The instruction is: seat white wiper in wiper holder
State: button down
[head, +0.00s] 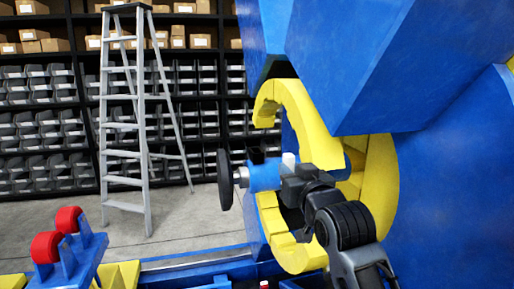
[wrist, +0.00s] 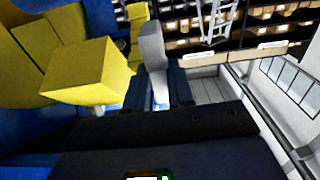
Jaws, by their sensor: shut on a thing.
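The white wiper (wrist: 152,45) is a pale upright piece between the two dark fingers of my gripper (wrist: 158,90) in the wrist view. I cannot tell for sure which part is the wiper holder.
A yellow split ring (head: 318,135) surrounds the opening in the large blue machine (head: 440,140). A black disc (head: 224,180) on a metal shaft stands left of the blue block. Red rollers (head: 46,246) sit at lower left. A ladder (head: 140,110) and shelves stand behind, across open floor.

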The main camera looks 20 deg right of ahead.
aim_at(256, 159)
jog(key=i, duration=1.1)
